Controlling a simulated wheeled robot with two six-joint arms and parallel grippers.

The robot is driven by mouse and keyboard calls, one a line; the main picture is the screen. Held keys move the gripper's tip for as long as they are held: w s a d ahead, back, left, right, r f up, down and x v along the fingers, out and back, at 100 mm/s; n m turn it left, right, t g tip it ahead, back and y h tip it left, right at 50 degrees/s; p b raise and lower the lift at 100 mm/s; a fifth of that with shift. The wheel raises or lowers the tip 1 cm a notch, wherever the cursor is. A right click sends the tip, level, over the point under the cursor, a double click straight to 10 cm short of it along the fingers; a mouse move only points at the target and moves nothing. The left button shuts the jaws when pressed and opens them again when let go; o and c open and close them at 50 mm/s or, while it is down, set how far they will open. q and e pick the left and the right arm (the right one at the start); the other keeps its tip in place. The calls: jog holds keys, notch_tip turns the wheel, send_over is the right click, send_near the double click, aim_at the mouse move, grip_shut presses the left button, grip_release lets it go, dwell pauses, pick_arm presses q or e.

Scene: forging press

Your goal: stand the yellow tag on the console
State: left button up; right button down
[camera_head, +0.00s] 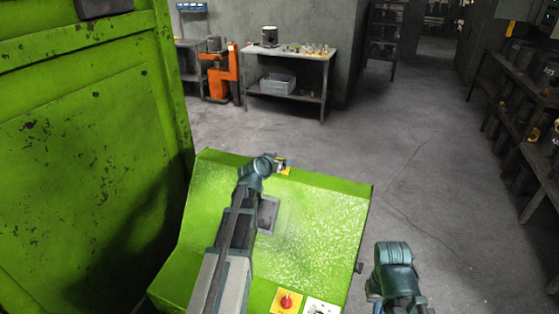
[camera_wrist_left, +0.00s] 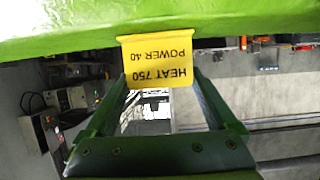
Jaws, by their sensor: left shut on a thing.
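The yellow tag (camera_wrist_left: 158,58) fills the middle of the left wrist view, its black text "HEAT 750 POWER 40" upside down there. My left gripper (camera_wrist_left: 160,78) is shut on it, one finger at each side edge. The tag's upper edge in that view meets the green console (camera_wrist_left: 60,30); I cannot tell whether it rests on it. In the head view the left gripper (camera_head: 280,162) is at the far edge of the sloping green console (camera_head: 310,215), with a little yellow (camera_head: 285,171) showing beside it.
A red knob on a yellow plate (camera_head: 286,301) sits at the console's near edge. A tall green press panel (camera_head: 90,160) stands close on the left. A workbench (camera_head: 290,60) and an orange stand (camera_head: 220,75) are behind. The grey floor right of the console is clear.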

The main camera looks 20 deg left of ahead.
pick_arm(q)
jog(key=o, duration=1)
jog(key=shift+s+r+p, duration=0.1)
jog(key=shift+r+p, duration=0.15)
jog(key=shift+p, duration=0.15)
jog(key=p+v, duration=0.4)
jog(key=v, duration=0.7)
jog(key=shift+s, duration=0.4)
